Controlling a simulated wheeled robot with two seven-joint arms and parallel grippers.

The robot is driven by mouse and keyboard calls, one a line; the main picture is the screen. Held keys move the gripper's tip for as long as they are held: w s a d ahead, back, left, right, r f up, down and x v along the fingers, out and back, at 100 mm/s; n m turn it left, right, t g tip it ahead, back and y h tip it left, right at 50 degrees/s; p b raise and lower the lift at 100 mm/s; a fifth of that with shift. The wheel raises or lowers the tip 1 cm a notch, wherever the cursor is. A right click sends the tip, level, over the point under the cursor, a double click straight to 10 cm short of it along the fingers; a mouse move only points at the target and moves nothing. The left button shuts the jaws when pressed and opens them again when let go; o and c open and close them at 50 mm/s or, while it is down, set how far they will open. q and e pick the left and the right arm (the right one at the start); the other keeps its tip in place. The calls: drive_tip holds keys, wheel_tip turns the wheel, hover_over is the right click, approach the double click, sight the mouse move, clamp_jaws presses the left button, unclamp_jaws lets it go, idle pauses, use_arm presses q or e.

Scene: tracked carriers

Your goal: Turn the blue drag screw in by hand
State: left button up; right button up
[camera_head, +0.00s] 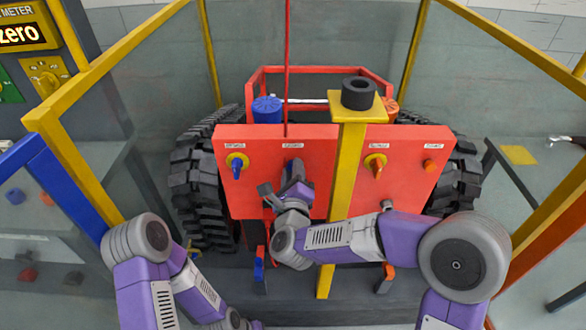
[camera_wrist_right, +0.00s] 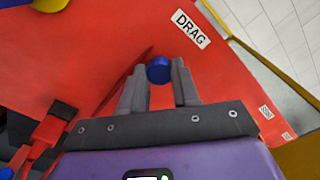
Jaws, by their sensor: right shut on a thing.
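The blue drag screw (camera_wrist_right: 158,70) shows as a small round blue head on the red panel (camera_wrist_right: 100,50), beside the white DRAG label (camera_wrist_right: 190,27) in the right wrist view. My right gripper (camera_wrist_right: 157,80) is shut on it, with one grey finger on each side. In the head view my right gripper (camera_head: 290,185) is at the panel's second label from the left and largely hides the screw. My left arm reaches down at the lower left; its gripper is out of the picture.
The red panel also carries a blue knob on a yellow disc (camera_head: 237,163), an orange knob on a yellow disc (camera_head: 376,164) and an orange screw (camera_head: 430,166). A yellow post (camera_head: 347,190) with a black ring (camera_head: 358,93) stands right of my gripper. Yellow-framed glass surrounds the tracked carrier.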

drive_tip(key=m, duration=0.9)
drive_tip(key=o, duration=0.9)
